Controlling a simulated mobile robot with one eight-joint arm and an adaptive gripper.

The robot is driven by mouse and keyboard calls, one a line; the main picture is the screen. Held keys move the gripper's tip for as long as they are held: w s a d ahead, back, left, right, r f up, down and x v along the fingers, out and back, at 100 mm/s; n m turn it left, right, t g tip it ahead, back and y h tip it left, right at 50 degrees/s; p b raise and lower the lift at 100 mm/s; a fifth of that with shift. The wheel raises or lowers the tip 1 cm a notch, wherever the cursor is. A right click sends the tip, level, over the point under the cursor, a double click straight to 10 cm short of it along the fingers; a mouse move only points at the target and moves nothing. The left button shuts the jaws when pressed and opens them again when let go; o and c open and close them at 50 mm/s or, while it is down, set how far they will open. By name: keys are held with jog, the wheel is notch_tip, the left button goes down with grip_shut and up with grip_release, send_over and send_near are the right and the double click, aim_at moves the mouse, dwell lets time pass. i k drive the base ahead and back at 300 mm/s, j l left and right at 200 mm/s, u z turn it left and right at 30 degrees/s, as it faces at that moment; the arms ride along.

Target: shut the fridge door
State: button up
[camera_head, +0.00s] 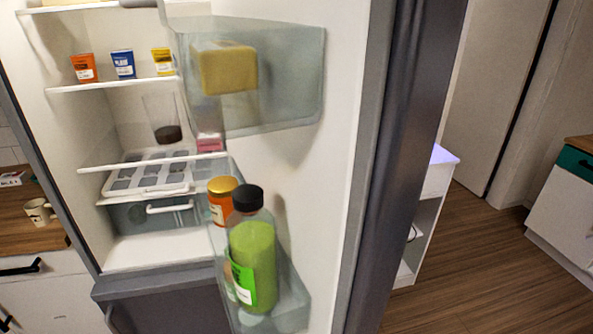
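The fridge door (335,190) stands wide open. Its white inner side faces me on the right of the fridge, and its grey outer edge (390,150) runs down the picture. The upper door bin holds a yellow block (224,68). The lower door bin (290,305) holds a green bottle with a black cap (252,262) and an orange jar with a yellow lid (221,203). The open fridge interior (125,120) shows at the left. My gripper is not in view, and no door handle shows on the fridge door.
Small cartons (123,64) stand on a fridge shelf, above a white tray (150,176). A counter with a mug (39,212) is at the left. A small white shelf unit (432,190) stands behind the door. Wooden floor (490,255) is clear at the right.

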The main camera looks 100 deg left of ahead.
aim_at(339, 132)
jog(key=i+j+u, duration=0.1)
jog(key=i+u, duration=0.15)
jog(key=u, duration=0.2)
jog(key=i+u, duration=0.25)
jog(key=u, duration=0.25)
jog(key=i+u, duration=0.3)
jog(key=u, duration=0.15)
jog(key=i+l+u, duration=0.2)
jog(key=u, duration=0.25)
jog(key=i+l+u, duration=0.2)
jog(key=u, duration=0.3)
jog(key=i+u, duration=0.15)
jog(key=u, duration=0.3)
jog(key=i+l+u, duration=0.1)
jog(key=u, duration=0.35)
jog(key=i+l+u, duration=0.15)
jog(key=u, duration=0.35)
jog(key=i+l+u, duration=0.15)
jog(key=u, duration=0.3)
jog(key=l+u, duration=0.25)
jog(key=u, duration=0.2)
jog(key=i, duration=0.05)
